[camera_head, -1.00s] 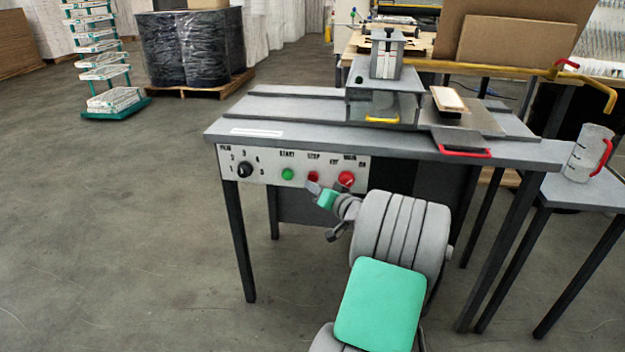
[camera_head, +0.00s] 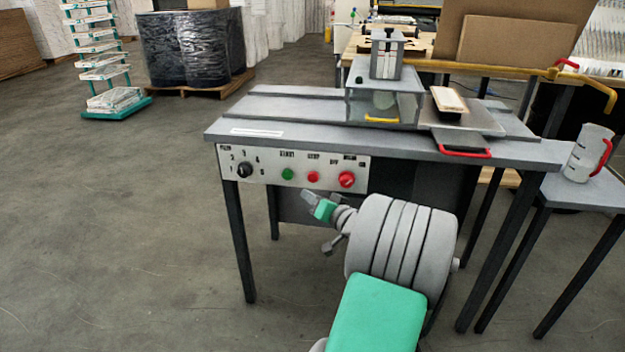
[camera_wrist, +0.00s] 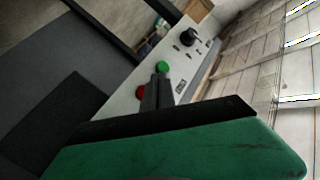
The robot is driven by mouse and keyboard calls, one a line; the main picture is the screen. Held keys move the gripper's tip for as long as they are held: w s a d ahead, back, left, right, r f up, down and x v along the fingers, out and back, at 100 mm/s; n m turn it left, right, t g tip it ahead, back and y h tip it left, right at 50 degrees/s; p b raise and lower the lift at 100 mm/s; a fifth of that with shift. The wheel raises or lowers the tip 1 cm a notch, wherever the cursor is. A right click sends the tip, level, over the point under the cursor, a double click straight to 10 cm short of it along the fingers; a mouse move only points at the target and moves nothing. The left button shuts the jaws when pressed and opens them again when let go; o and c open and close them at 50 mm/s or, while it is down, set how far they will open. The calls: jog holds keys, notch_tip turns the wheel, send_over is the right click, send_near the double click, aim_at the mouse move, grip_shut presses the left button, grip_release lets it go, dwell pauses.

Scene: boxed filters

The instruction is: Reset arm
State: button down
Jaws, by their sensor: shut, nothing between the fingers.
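My gripper (camera_head: 308,196) is in front of the grey machine table, just below the front control panel (camera_head: 262,170), and is empty. In the wrist view its two dark fingers (camera_wrist: 157,88) are shut together, pointing toward the panel. The panel carries a black dial (camera_head: 244,170), a green button (camera_head: 288,174), a small red button (camera_head: 313,177) and a larger red button (camera_head: 347,179). In the wrist view the green button (camera_wrist: 162,67) is by the fingertips and a red button (camera_wrist: 141,91) is partly hidden behind the fingers. I cannot tell that anything is touched.
The table (camera_head: 290,133) holds a grey press fixture (camera_head: 385,95) and a plate with a red handle (camera_head: 465,152). Wrapped drums (camera_head: 190,45) stand on a pallet behind.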

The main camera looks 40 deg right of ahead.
jog(key=w+a+r+n+g+y+p, duration=0.1)
jog(key=a+r+n+g+p, duration=0.1)
jog(key=a+r+p, duration=0.45)
jog(key=a+r+n+g+y+p, duration=0.1)
jog(key=a+n+g+y+p, duration=0.2)
jog(key=a, duration=0.7)
jog(key=w+a+r+n+g+p, duration=0.1)
jog(key=a+r+n+g+p, duration=0.1)
jog(key=a+r+p, duration=0.35)
jog(key=s+a+r+g+p, duration=0.2)
jog(key=s+a+r+p, duration=0.1)
jog(key=s, duration=0.3)
jog(key=s+a+r+n+g+h+p, duration=0.1)
jog(key=s+a+r+g+p, duration=0.1)
jog(key=s+a+r+p, duration=0.1)
jog(key=s+a+r+n+g+h+p, duration=0.1)
jog(key=s+a+r+g+p, duration=0.1)
jog(key=s+a+p, duration=0.3)
jog(key=s+a, duration=0.2)
jog(key=s, duration=0.1)
jog(key=shift+s+r+p, duration=0.3)
jog(key=shift+r+p, duration=0.05)
jog(key=shift+r, duration=0.05)
